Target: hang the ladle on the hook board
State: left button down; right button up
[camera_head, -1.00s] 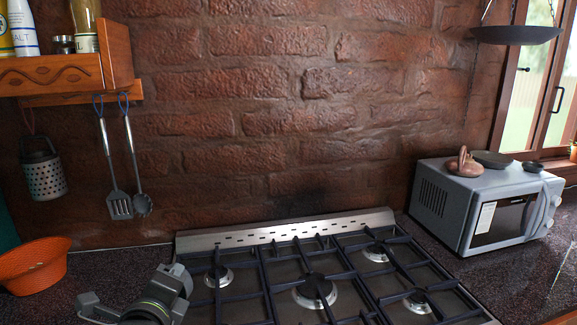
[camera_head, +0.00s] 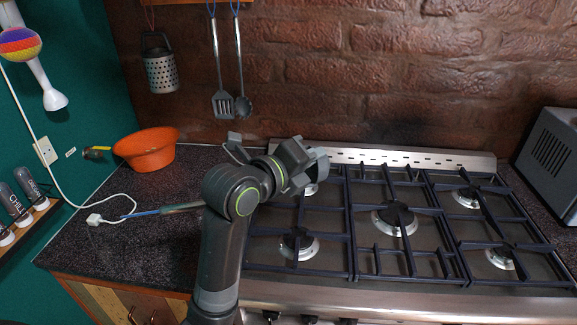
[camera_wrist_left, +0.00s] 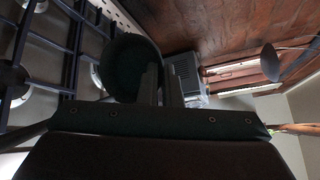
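My left gripper (camera_head: 304,166) is over the back left of the stove, pointing right; its fingers are hidden in the head view. In the left wrist view its fingers (camera_wrist_left: 162,86) are close together. The dark round ladle bowl (camera_wrist_left: 124,60) shows just beyond them. The ladle's grey handle with blue end (camera_head: 165,210) sticks out left from behind my arm; its middle is hidden. The ladle seems to be held in the fingers. The hook board (camera_head: 185,2) is cut off at the top edge. A spatula (camera_head: 222,104) and spoon (camera_head: 243,106) hang below it. My right gripper is out of view.
A grater (camera_head: 160,70) hangs left of the utensils. An orange bowl (camera_head: 146,150) and a white plug (camera_head: 94,219) are on the left counter. The stove (camera_head: 340,278) has raised grates. A microwave (camera_head: 552,160) stands at right. The wall right of the spoon is bare.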

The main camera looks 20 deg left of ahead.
pick_arm(q)
jog(key=w+d+r+m+g+h, duration=0.3)
jog(key=d+r+h, duration=0.1)
jog(key=d+r, duration=0.15)
jog(key=w+d+r+m+g+h, duration=0.2)
jog(key=d+r+m+g+h, duration=0.15)
jog(key=r, duration=0.35)
jog(key=s+f+m+g, duration=0.2)
jog(key=s+f, duration=0.3)
jog(key=f, duration=0.3)
jog(key=s+f+m+g+h, duration=0.1)
jog(key=s+f+m+g, duration=0.1)
jog(key=s+f, duration=0.4)
jog(key=s+f+m+g+h, duration=0.1)
jog(key=s+f, duration=0.4)
jog(key=f, duration=0.6)
jog(key=shift+s+a+f+m+g, duration=0.15)
jog(key=shift+s+a+m+g, duration=0.3)
jog(key=shift+g, duration=0.5)
jog(key=shift+w, duration=0.15)
jog(key=s+a+f+n+t+y, duration=0.2)
jog(key=s+a+n+t+y, duration=0.1)
jog(key=a+n+t+y, duration=0.5)
jog(key=a+n+t, duration=0.3)
jog(key=a+t, duration=0.1)
jog(key=a, duration=0.2)
jog(key=shift+a+t, duration=0.3)
jog(key=shift+a, duration=0.05)
